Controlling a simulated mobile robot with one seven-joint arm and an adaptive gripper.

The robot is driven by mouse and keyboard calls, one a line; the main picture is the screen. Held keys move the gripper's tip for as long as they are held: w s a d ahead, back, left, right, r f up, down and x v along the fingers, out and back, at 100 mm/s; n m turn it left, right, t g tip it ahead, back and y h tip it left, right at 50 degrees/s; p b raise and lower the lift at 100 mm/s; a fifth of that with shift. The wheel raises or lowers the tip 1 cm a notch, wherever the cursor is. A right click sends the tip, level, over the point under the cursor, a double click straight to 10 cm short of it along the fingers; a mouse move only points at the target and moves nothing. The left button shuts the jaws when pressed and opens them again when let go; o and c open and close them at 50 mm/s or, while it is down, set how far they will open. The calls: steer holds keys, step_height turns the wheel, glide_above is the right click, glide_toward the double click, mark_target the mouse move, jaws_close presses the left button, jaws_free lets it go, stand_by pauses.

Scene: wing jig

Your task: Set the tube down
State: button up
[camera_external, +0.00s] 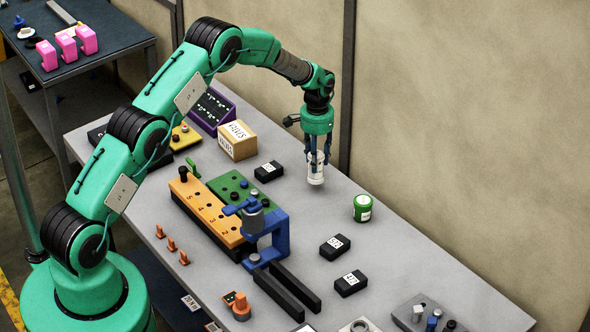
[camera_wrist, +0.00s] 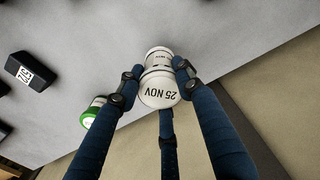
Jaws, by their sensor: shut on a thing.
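The tube (camera_external: 316,175) is white and upright in the external view, near the back edge of the table (camera_external: 345,232). My gripper (camera_external: 317,154) is above it with its fingers shut around its upper part. In the wrist view the tube (camera_wrist: 160,88) shows its white end with the label "25 NOV", held between the blue fingers of my gripper (camera_wrist: 157,80). Its lower end is close to the table top; I cannot tell whether it touches.
A green jar (camera_external: 362,208) stands right of the tube. A black labelled block (camera_external: 269,171) lies to its left, and two more (camera_external: 335,247) lie in front. A cardboard box (camera_external: 237,140) and an orange rack (camera_external: 208,212) with a blue clamp (camera_external: 268,228) stand further left. The wall is close behind.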

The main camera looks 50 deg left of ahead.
mark_target(321, 164)
steer(key=shift+w+a+f, duration=0.1)
steer(key=shift+w+a, duration=0.05)
steer(key=shift+w, duration=0.5)
steer(key=shift+w+a, duration=0.15)
steer(key=shift+w, duration=0.45)
steer(key=shift+f, duration=0.1)
steer(key=shift+f+p, duration=0.35)
steer(key=shift+f, duration=1.3)
steer(key=shift+f, duration=0.1)
steer(key=o, duration=1.2)
step_height(321, 164, up, 12)
steer(key=shift+s+r+b, duration=0.1)
steer(key=shift+b, duration=0.5)
steer(key=shift+r, duration=0.1)
